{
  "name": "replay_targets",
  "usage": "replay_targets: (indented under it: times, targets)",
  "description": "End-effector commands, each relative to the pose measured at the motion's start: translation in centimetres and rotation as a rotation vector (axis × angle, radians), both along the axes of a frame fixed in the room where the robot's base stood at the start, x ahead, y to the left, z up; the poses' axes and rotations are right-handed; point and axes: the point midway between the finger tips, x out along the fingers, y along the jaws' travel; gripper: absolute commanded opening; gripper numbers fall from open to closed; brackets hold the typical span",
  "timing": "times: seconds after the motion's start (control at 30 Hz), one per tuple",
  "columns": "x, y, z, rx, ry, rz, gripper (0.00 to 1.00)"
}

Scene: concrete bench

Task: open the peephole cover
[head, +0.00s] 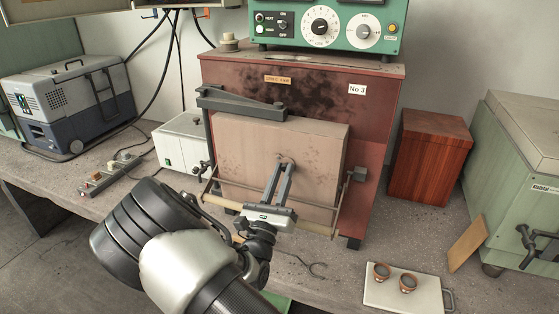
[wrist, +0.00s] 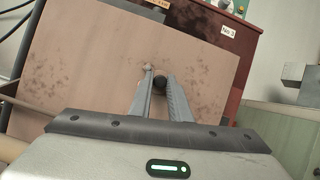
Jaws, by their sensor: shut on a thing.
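The kiln (head: 370,110) is a dark red box with a tan front door (head: 320,150), which is closed against it. The door fills much of the wrist view (wrist: 85,60). The peephole cover (head: 285,157) is a small piece near the middle of the door, mostly hidden by my fingers. A small dark round part of it shows between the fingertips in the wrist view (wrist: 160,81). My gripper (head: 284,164) reaches the door from the front, and its two grey fingers are shut on this part. I cannot see whether the peephole behind is uncovered.
A wooden bar (head: 310,229) on brackets runs across the door's lower front, beneath my gripper. A tray with two small cups (head: 372,292) lies at the front right. A wooden block (head: 425,158) stands right of the kiln, a white box (head: 180,140) left.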

Motion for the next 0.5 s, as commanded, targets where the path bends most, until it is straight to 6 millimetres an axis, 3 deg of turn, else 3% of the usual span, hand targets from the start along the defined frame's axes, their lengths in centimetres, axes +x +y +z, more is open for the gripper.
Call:
replay_targets:
  times: [0.03, 0.5]
  targets:
    - [-0.10, -0.25, 0.80, -0.047, 0.020, -0.003, 0.00]
    - [-0.29, -0.82, 1.37, -0.343, 0.126, -0.003, 0.00]
